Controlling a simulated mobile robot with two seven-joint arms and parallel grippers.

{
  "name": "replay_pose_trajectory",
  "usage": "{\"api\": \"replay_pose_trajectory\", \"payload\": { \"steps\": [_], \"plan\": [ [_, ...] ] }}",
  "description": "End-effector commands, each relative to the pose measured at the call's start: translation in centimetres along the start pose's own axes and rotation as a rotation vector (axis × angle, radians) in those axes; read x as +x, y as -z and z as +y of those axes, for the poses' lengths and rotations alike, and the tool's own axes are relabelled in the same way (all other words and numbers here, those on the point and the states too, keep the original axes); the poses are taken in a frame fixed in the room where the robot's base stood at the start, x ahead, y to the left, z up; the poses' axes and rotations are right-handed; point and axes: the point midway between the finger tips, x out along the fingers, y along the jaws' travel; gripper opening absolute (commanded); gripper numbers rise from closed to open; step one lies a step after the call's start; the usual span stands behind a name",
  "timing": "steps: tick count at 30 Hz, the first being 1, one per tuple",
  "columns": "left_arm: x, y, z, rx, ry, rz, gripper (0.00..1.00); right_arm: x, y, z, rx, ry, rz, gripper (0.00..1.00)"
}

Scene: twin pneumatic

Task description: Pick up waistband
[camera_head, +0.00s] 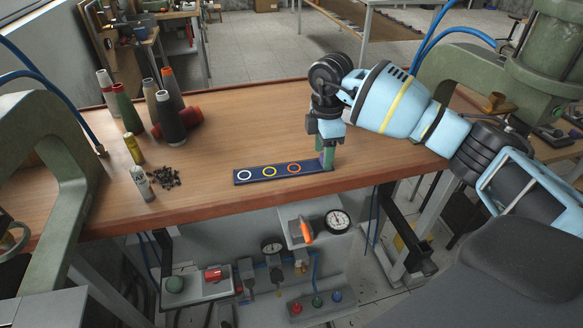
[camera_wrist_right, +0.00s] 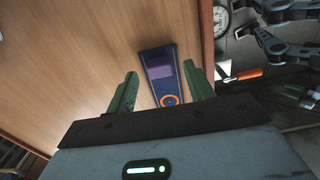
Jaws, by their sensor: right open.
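The waistband is a flat dark blue strip (camera_head: 256,174) with white, yellow and orange rings, lying near the front edge of the wooden table. Its right end also shows in the right wrist view (camera_wrist_right: 158,52), with a purple block-like part (camera_wrist_right: 159,72) and the orange ring. My right gripper (camera_head: 327,160) is low over this right end. In the wrist view its two green fingers are apart, one on each side of the strip, with gaps between. The fingers partly hide the purple part in the head view. My left gripper is not in view.
Several thread cones (camera_head: 168,117) stand at the table's left, beside a yellow spool (camera_head: 133,149), a pale small bottle (camera_head: 142,183) and a pile of dark bits (camera_head: 165,177). Green presses (camera_head: 52,150) flank the table. Gauges (camera_head: 338,221) sit below the front edge. The table's middle is clear.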

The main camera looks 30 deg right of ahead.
Motion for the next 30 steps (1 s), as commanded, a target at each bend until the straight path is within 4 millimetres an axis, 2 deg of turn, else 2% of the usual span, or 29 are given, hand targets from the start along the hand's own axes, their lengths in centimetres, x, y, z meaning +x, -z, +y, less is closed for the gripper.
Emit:
{"api": "replay_pose_trajectory", "payload": {
  "steps": [8,19,30],
  "plan": [
    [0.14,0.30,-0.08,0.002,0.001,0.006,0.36,0.34,-0.03,0.00,0.000,-0.001,0.000,0.53],
    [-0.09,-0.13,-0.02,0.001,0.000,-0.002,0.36,0.30,-0.03,0.00,0.000,0.000,0.000,0.06],
    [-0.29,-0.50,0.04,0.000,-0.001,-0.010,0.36,-0.19,-0.01,0.03,0.000,-0.002,0.001,0.04]
  ]
}}
